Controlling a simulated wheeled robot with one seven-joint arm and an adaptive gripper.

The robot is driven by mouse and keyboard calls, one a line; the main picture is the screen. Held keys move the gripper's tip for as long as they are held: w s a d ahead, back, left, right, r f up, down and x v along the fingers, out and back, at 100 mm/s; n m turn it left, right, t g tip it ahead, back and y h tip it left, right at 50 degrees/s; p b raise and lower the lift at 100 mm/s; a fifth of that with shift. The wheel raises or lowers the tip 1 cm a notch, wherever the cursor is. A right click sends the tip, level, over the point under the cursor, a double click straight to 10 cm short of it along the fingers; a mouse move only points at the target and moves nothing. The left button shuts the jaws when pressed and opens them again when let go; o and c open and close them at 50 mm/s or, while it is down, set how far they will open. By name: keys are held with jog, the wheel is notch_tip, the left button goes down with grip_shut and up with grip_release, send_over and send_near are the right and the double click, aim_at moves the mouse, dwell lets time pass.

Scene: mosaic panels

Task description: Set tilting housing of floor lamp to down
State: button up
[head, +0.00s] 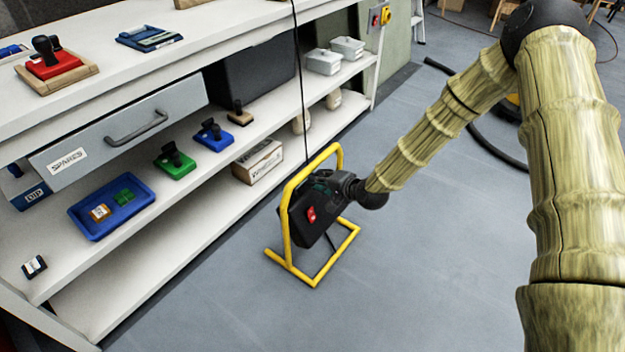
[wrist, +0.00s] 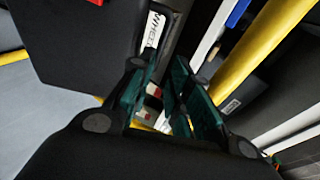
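The floor lamp has a black box-shaped tilting housing (head: 303,222) with a red switch (head: 311,214) on it. It hangs in a yellow tube frame (head: 288,238) that stands on the floor. The housing looks slightly tilted; its far face is hidden. My gripper (head: 325,186) is at the upper right of the housing, inside the frame's outline, and partly hides it. In the wrist view my gripper (wrist: 164,85) shows two teal-padded fingers with a gap between them and nothing clearly held. The dark housing (wrist: 80,40) is left of the fingers, and a yellow frame tube (wrist: 265,45) is to their right.
A white shelf bench (head: 225,150) stands close on the left, with a drawer (head: 125,128), a blue tray (head: 110,205), stamps and a cardboard box (head: 258,162). A thin dark cable (head: 299,70) runs down near the lamp. Grey floor (head: 430,270) is open to the right, with a black hose (head: 490,150) behind.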

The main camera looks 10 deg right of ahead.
jog(key=shift+v, duration=1.95)
jog(key=s+f+n+g+h, duration=0.1)
jog(key=s+f+n+g, duration=0.15)
jog(key=s+f, duration=0.7)
jog(key=s+f+n+g+h, duration=0.25)
jog(key=s+f, duration=0.45)
jog(key=s, duration=0.6)
jog(key=s+d+f+n+g+h, duration=0.1)
jog(key=s+d+f+n+g, duration=0.2)
jog(key=s, duration=0.9)
jog(key=s+d+n+g+h, duration=0.2)
jog(key=s+d+g, duration=0.15)
jog(key=s, duration=0.75)
notch_tip(320, 180, up, 37)
jog(key=p, duration=3.7)
jog(key=shift+s+d+t, duration=0.35)
jog(key=shift+d+t, duration=0.1)
jog(key=shift+r, duration=0.1)
